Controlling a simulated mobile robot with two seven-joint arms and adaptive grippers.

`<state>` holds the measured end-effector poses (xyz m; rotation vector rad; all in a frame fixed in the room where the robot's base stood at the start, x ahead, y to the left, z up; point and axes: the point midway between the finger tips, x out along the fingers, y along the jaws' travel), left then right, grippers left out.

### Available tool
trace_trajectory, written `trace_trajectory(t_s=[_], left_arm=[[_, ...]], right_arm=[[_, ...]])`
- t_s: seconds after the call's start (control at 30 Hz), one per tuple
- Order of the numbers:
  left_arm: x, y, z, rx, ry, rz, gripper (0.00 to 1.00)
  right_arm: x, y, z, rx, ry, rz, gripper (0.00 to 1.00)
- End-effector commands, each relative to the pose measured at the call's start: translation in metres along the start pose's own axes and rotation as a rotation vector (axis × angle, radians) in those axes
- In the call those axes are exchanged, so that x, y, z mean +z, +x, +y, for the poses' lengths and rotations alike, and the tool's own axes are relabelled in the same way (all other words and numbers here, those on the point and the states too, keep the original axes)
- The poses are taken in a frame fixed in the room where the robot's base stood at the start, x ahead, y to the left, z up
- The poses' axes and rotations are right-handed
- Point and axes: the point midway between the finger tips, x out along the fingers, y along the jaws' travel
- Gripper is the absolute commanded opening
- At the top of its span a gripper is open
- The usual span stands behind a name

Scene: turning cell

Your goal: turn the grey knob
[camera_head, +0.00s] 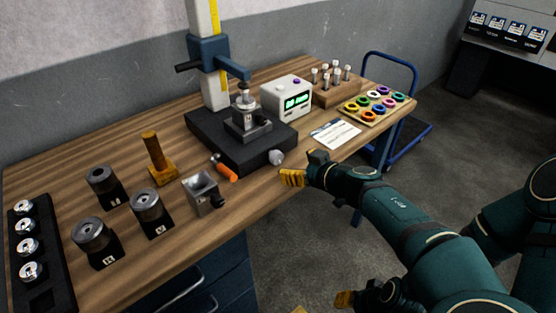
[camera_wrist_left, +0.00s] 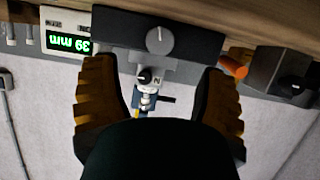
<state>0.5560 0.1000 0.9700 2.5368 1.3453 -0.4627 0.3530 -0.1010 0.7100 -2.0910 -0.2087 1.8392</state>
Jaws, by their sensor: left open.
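The grey knob (camera_head: 276,157) is a round dial on the front of the black base of the measuring stand (camera_head: 215,140). In the left wrist view the knob (camera_wrist_left: 160,40) shows face-on with a light pointer line, above the gap between my fingers. My left gripper (camera_head: 292,178) is just in front of the base, to the right of and below the knob in the head view.
A display box (camera_head: 287,98) reads 39 mm in the wrist view (camera_wrist_left: 68,42). An orange-handled tool (camera_head: 226,172) and a grey block (camera_head: 203,192) lie left of the knob. Ring tray (camera_head: 345,106), paper card (camera_head: 335,134) and several round parts occupy the bench.

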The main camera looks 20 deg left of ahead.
Motion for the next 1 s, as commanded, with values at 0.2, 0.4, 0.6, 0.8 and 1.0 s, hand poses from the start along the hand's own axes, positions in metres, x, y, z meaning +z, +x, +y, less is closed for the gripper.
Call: trace_trajectory(t_s=[0.2,0.4,0.6,0.8,1.0], left_arm=[[0.002,0.045,-0.001,-0.004,0.0,-0.001,0.72],[0.001,0.074,-0.001,-0.002,0.002,-0.001,0.72],[0.001,0.087,0.0,0.001,0.001,-0.001,0.72],[0.001,0.089,0.0,0.001,0.002,-0.001,0.72],[0.001,0.088,0.0,0.001,0.002,-0.001,0.42]], right_arm=[[-0.001,0.008,0.003,0.0,0.0,0.004,0.47],[-0.001,0.012,0.004,0.0,-0.001,0.006,0.47],[-0.002,0.013,0.005,0.0,-0.001,0.007,0.47],[-0.002,0.013,0.005,0.0,-0.001,0.007,0.47],[-0.002,0.013,0.005,0.0,-0.001,0.007,0.47]])
